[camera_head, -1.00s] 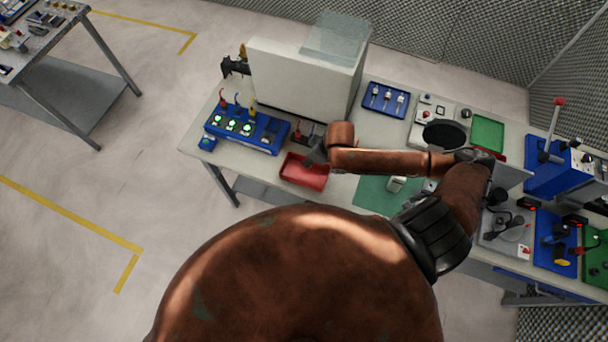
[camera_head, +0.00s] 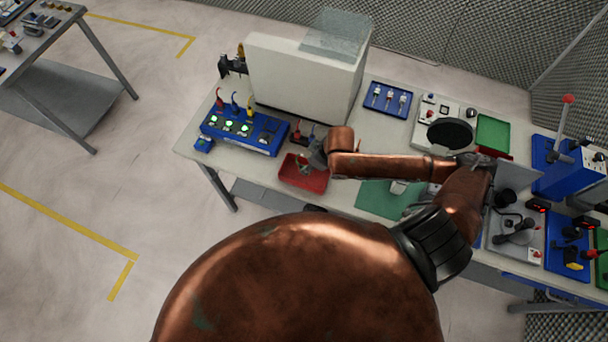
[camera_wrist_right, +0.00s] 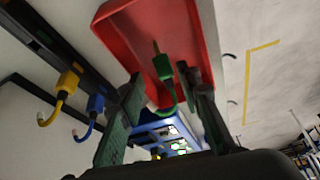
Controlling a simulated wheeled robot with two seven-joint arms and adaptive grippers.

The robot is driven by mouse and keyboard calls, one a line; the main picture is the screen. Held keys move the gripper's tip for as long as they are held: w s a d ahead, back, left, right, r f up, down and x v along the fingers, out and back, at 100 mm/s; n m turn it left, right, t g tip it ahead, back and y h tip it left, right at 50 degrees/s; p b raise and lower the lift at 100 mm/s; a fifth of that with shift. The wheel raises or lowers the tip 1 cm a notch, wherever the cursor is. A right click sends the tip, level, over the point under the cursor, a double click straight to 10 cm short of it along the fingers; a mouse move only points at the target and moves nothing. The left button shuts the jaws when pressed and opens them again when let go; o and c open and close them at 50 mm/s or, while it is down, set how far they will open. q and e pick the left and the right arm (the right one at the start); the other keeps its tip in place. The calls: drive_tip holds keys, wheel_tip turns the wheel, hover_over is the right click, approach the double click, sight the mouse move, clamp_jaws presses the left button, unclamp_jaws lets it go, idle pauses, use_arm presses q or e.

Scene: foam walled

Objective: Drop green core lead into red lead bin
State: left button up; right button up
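The red lead bin (camera_head: 313,181) sits near the table's front edge in the head view and fills the upper middle of the right wrist view (camera_wrist_right: 125,28). My right gripper (camera_head: 306,162) is over the bin. In the right wrist view its fingers (camera_wrist_right: 161,76) are spread apart. The green core lead (camera_wrist_right: 164,68) shows between the fingertips against the red bin, with clear gaps beside its plug. Its green cable curls toward the right finger. I cannot tell whether the lead rests on the bin floor. My left gripper is not in view.
A blue unit with green lights (camera_head: 245,131) stands left of the bin. A tall white box (camera_head: 300,80) stands behind. Yellow (camera_wrist_right: 66,82) and blue (camera_wrist_right: 95,104) leads hang at a dark rail. A green mat (camera_head: 377,200) lies right of the bin.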

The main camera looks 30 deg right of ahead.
drive_tip(key=shift+o, duration=0.3)
drive_tip(key=shift+r, duration=0.1)
drive_tip(key=v, duration=1.1)
drive_tip(key=shift+s+r, duration=0.2)
drive_tip(key=shift+r, duration=0.15)
drive_tip(key=shift+d, duration=0.1)
idle(0.5)
